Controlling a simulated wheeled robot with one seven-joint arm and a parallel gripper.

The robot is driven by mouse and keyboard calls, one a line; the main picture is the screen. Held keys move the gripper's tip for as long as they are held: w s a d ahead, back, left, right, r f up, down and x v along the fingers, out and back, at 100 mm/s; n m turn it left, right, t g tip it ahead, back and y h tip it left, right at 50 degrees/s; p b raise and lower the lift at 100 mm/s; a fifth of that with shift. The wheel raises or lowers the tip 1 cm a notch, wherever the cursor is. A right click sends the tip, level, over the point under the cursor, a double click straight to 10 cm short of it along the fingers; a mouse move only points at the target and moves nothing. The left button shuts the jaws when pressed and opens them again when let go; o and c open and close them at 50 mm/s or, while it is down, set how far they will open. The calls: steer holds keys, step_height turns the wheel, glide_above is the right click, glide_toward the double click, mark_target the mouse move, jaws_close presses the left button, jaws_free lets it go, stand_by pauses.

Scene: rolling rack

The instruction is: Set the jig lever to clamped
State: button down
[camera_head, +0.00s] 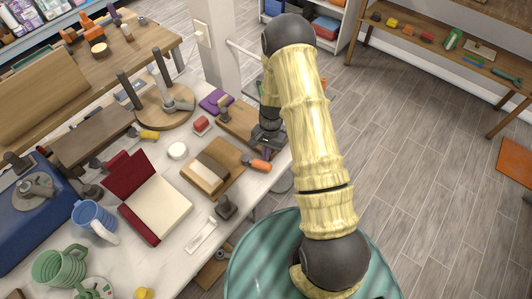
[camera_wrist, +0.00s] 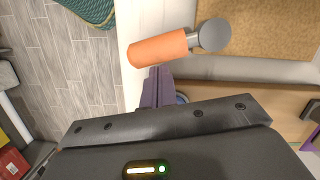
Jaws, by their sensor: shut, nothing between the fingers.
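The jig lever has an orange cylindrical handle (camera_head: 259,165) and sits at the right edge of the wooden jig board (camera_head: 228,186) near the table's edge. In the wrist view the orange handle (camera_wrist: 158,48) joins a grey round pivot (camera_wrist: 214,34), and points left, away from the brown board. My gripper (camera_head: 266,152) is beside the handle, above the table edge. In the wrist view its purple fingertips (camera_wrist: 157,82) are shut and empty, just below the handle; I cannot tell whether they touch it. My arm hides part of the area to the right.
An open red book (camera_head: 160,208), a small dark knob-topped block (camera_head: 226,207) and a white tray (camera_head: 201,236) lie left of and in front of the jig. Another wooden board (camera_head: 238,121) lies behind it. Open floor (camera_head: 415,160) lies right of the table.

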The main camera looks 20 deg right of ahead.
mark_target(264, 166)
steer(key=shift+s+a+m, duration=0.1)
steer(key=shift+s+m, duration=0.2)
steer(key=shift+m, duration=0.1)
steer(key=s+m, duration=0.1)
steer(key=a+m+b, duration=0.1)
steer(key=s+m+t, duration=0.1)
steer(key=m, duration=0.1)
steer(key=shift+s+a+y+b, duration=0.15)
steer(key=shift+s+y+b, duration=0.15)
steer(key=shift+y+b, duration=0.1)
steer(key=m, duration=0.1)
steer(key=s+a+m+b, duration=0.1)
steer(key=m, duration=0.1)
steer(key=shift+s+a+t, duration=0.2)
steer(key=shift+a+t, duration=0.05)
steer(key=shift+t, duration=0.05)
steer(key=shift+s+a+m+b, duration=0.2)
steer(key=shift+a+m+b, duration=0.1)
steer(key=shift+a, duration=0.1)
steer(key=shift+r, duration=0.1)
steer(key=p+v, duration=0.8)
steer(key=v, duration=0.1)
steer(key=shift+d+r, duration=0.15)
steer(key=shift+r, duration=0.25)
